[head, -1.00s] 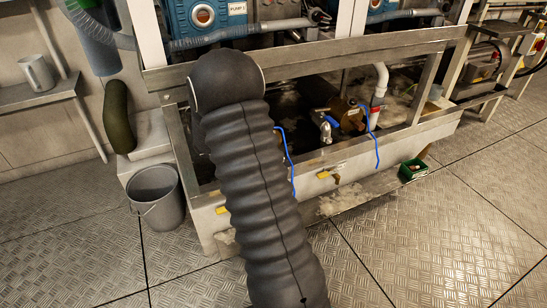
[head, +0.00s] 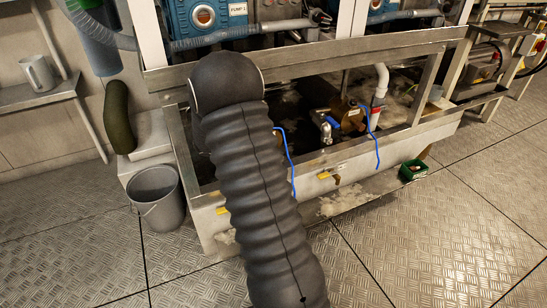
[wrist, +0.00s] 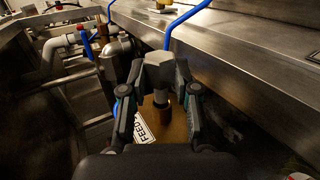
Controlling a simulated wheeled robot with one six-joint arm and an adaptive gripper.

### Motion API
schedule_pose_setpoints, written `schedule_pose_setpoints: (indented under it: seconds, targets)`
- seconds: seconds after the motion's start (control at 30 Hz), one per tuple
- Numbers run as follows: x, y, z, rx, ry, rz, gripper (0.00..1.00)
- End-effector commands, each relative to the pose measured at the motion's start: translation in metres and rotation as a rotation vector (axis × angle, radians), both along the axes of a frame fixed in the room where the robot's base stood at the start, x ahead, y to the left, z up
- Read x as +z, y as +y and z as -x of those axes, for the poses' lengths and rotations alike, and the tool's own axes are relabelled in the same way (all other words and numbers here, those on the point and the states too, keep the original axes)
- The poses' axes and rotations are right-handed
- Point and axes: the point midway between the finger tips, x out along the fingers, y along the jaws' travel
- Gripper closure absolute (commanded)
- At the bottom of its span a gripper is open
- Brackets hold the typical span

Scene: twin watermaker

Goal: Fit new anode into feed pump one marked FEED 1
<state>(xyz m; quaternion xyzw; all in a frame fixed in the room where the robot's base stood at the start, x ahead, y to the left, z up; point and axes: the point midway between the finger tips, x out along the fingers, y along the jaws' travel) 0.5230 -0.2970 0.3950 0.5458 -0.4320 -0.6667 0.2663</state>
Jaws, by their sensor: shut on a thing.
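In the wrist view my gripper (wrist: 158,88) is shut on a grey hex-headed plug, the anode (wrist: 157,66). Its narrower shank points down between the fingers. Below it is the brown body of a pump (wrist: 178,124) with a brown collar under the shank. A white label reading FEED (wrist: 139,129) is on the body, its number hidden. The shank appears lined up over the collar; I cannot tell whether it has entered. In the head view my arm hides the gripper and this pump.
A steel rail (wrist: 235,50) runs close on the right in the wrist view, with a blue hose (wrist: 184,22) above. Pipes with a blue handle (wrist: 86,45) stand left. Another brown pump (head: 350,114) sits in the tray.

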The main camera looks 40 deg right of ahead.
Motion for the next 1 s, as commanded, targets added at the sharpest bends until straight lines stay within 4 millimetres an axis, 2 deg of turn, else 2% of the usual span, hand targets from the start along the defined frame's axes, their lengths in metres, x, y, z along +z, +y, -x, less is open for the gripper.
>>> schedule_pose_setpoints:
  seconds: [1.0]
  targets:
    - [0.0,-0.005,-0.021,0.0,-0.001,0.0,1.0]
